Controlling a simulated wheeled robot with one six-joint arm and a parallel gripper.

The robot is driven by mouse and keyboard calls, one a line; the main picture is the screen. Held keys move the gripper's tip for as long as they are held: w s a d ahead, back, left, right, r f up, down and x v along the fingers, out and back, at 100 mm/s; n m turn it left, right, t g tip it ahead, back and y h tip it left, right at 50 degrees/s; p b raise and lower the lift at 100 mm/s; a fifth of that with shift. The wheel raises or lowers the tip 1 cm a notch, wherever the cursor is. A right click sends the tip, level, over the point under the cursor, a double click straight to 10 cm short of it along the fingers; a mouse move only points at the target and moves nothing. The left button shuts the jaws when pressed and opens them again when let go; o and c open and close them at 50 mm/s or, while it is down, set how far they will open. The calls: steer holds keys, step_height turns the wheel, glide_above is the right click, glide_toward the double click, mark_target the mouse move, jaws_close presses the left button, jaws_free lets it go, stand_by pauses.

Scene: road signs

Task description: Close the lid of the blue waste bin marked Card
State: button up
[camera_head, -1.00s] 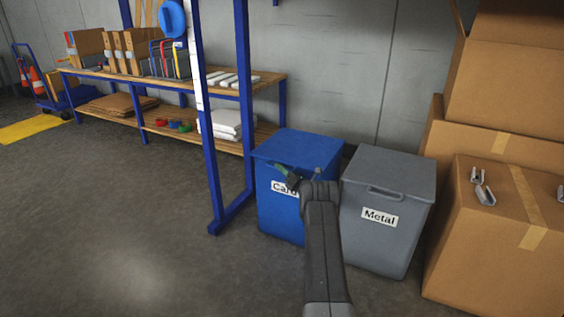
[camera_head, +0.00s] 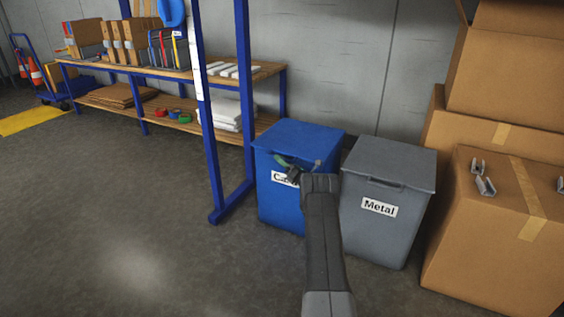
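The blue waste bin (camera_head: 278,208) stands on the floor near the middle of the camera_head view. Its white label is partly covered by my arm, with "Ca" readable. Its blue lid (camera_head: 300,136) lies flat across the top and looks closed. My gripper (camera_head: 288,168) is at the bin's front, just below the lid's front edge and above the label. It is small, dark and partly hidden by my wrist. I cannot tell whether it touches the bin or whether its fingers are apart.
A grey bin marked Metal (camera_head: 383,225) stands close on the right. Stacked cardboard boxes (camera_head: 480,235) are further right. A blue frame post (camera_head: 211,150) and a wooden-topped shelf (camera_head: 160,73) are left. The floor (camera_head: 110,220) at front left is clear.

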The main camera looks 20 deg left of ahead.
steer(key=p+v, duration=0.4)
steer(key=v, duration=0.9)
steer(key=shift+d+f, duration=0.15)
steer(key=shift+d, duration=0.15)
steer(key=shift+a, duration=0.1)
steer(key=b+x, duration=0.4)
steer(key=x, duration=0.8)
steer(key=shift+a+r, duration=0.2)
steer(key=shift+a, duration=0.15)
steer(key=shift+w+a+r, duration=0.2)
steer(key=shift+a, duration=0.25)
steer(key=shift+r, duration=0.1)
steer(key=shift+d, duration=0.1)
